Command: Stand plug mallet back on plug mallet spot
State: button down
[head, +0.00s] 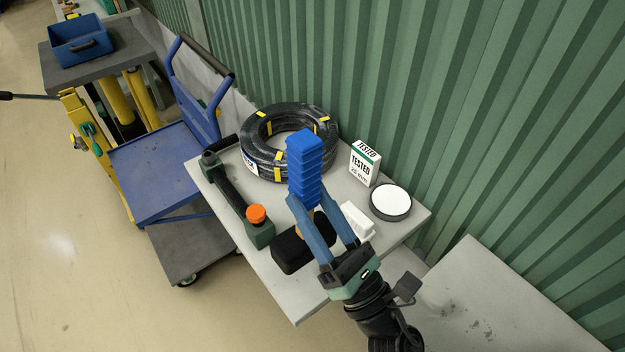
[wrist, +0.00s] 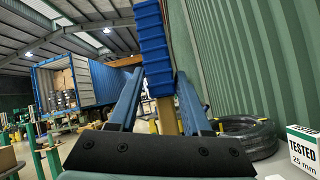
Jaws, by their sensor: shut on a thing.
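The plug mallet has a blue ribbed grip (head: 306,165), a tan shaft and a black head (head: 299,250). It is held grip up and head down over the front part of the grey table (head: 300,308). My gripper (head: 309,208) is shut on it just below the blue grip. The grip and tan shaft also show between my fingers in the wrist view (wrist: 155,50). I cannot tell whether the head touches the tabletop. I cannot make out which place is the plug mallet spot; the mallet and my gripper hide part of the table.
A black hose coil (head: 262,158), a "TESTED" box (head: 363,168), a white-topped disc (head: 391,200) and a white item (head: 357,220) stand on the table. A dark green tool with an orange cap (head: 257,214) lies left. A blue cart (head: 160,180) stands left; a green corrugated wall is behind.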

jog(key=shift+r, duration=0.25)
jog(key=shift+s+r, duration=0.1)
jog(key=shift+s, duration=0.15)
jog(key=shift+f+n+b, duration=0.2)
jog(key=shift+n+b, duration=0.2)
jog(key=shift+b, duration=0.35)
notch_tip(320, 180, down, 6)
jog(key=b, duration=0.7)
jog(key=shift+f, duration=0.1)
jog(key=shift+b, duration=1)
dwell(0.4)
jog(key=shift+f+b, duration=1)
jog(key=shift+b, duration=0.25)
jog(key=shift+n+b, duration=0.4)
